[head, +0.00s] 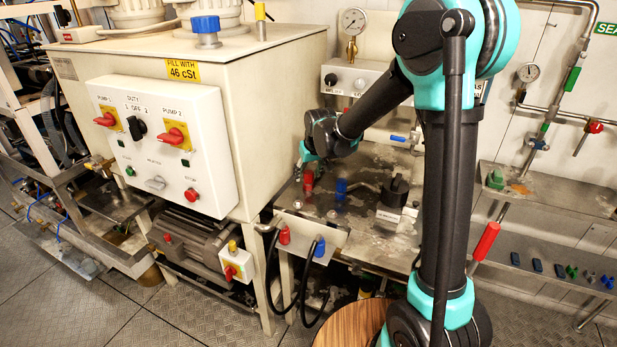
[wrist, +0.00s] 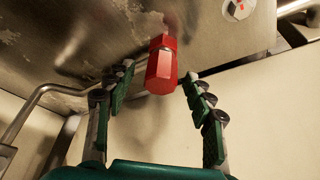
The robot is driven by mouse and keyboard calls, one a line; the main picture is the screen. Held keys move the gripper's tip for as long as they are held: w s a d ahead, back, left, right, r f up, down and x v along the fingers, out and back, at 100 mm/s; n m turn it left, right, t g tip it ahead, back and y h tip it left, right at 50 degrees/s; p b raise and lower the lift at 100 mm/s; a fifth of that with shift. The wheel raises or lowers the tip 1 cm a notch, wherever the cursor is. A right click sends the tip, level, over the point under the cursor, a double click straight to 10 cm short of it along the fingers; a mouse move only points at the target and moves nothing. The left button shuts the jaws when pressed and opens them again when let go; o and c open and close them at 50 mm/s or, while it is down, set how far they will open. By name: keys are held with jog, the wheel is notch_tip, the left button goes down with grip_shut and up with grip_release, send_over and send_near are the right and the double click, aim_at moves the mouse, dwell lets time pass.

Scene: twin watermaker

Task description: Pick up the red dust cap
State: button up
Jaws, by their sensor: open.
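The red cap (head: 308,180) stands on the steel bench top (head: 375,225) just below my gripper (head: 306,157) in the head view. In the wrist view the red cap (wrist: 161,70) has flat sides and a narrower collar, and appears between the tips of my two green-padded fingers (wrist: 158,78). The fingers are spread wide, with a visible gap on each side of the cap. My gripper is open and holds nothing. Its fingers are small and partly hard to make out in the head view.
A blue cap (head: 341,188) stands right of the red one. A black block-like part (head: 396,192) sits farther right. The cream tank cabinet (head: 270,110) rises close on the left. Red (head: 284,235) and blue (head: 320,248) hose fittings are on a front bracket.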

aim_at(308, 172)
jog(key=shift+c, duration=0.2)
jog(key=c, duration=0.9)
jog(key=shift+r, duration=0.1)
notch_tip(308, 172, up, 20)
jog(key=shift+f, duration=0.1)
jog(key=o, duration=0.3)
grip_shut()
